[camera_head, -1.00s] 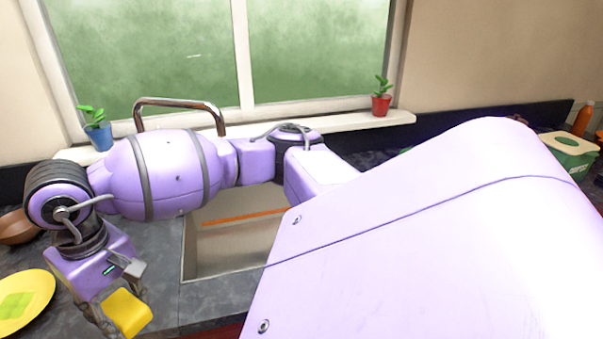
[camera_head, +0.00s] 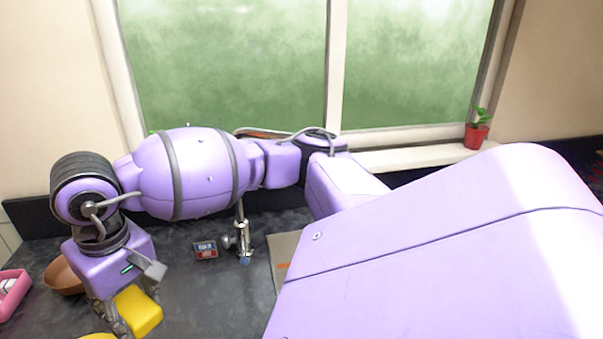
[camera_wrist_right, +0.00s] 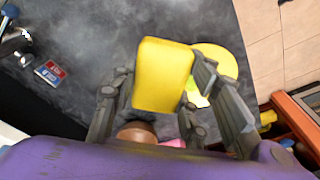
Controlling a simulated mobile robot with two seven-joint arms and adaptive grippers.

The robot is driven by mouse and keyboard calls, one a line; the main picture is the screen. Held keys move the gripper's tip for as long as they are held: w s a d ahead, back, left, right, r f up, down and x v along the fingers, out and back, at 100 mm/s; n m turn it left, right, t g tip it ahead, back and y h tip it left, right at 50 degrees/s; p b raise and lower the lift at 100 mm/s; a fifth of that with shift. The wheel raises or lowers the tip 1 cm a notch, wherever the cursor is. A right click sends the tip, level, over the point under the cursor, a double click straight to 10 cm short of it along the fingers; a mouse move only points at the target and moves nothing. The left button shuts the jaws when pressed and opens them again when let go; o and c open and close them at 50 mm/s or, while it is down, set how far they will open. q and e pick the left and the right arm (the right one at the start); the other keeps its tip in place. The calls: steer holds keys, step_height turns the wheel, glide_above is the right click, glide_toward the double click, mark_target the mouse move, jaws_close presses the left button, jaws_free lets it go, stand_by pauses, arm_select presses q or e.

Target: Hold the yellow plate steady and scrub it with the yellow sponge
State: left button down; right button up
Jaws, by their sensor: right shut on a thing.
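My right gripper (camera_head: 134,306), on the arm that crosses the head view from the right, is shut on the yellow sponge (camera_head: 141,312). The sponge also shows as a thick block between the fingers in the right wrist view (camera_wrist_right: 163,75). The yellow plate (camera_wrist_right: 224,60) lies on the dark counter beyond the sponge in that view, partly covered by the sponge and a finger. A light green patch is on it. In the head view only a sliver of the plate (camera_head: 97,336) shows at the bottom edge, below the gripper. My left gripper is not in view.
A brown bowl (camera_head: 63,275) and a pink container (camera_head: 13,291) stand at left. A small red-and-blue box (camera_head: 206,250) sits beside the metal faucet (camera_head: 243,237). The sink (camera_head: 283,251) is largely hidden by my arm. The counter (camera_head: 205,300) between is clear.

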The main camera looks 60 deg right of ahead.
steer(key=shift+s+r, duration=0.1)
steer(key=shift+s, duration=0.3)
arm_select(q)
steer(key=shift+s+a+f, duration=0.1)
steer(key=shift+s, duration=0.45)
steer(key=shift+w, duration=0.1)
arm_select(e)
steer(key=shift+w+f+b, duration=0.2)
steer(key=shift+b, duration=0.25)
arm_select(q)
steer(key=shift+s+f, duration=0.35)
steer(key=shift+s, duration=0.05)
arm_select(e)
steer(key=w+a+f+g, duration=0.1)
steer(key=w+a+f, duration=0.7)
steer(key=w+a, duration=0.2)
steer(key=shift+a+f, duration=0.2)
steer(key=shift+a, duration=0.75)
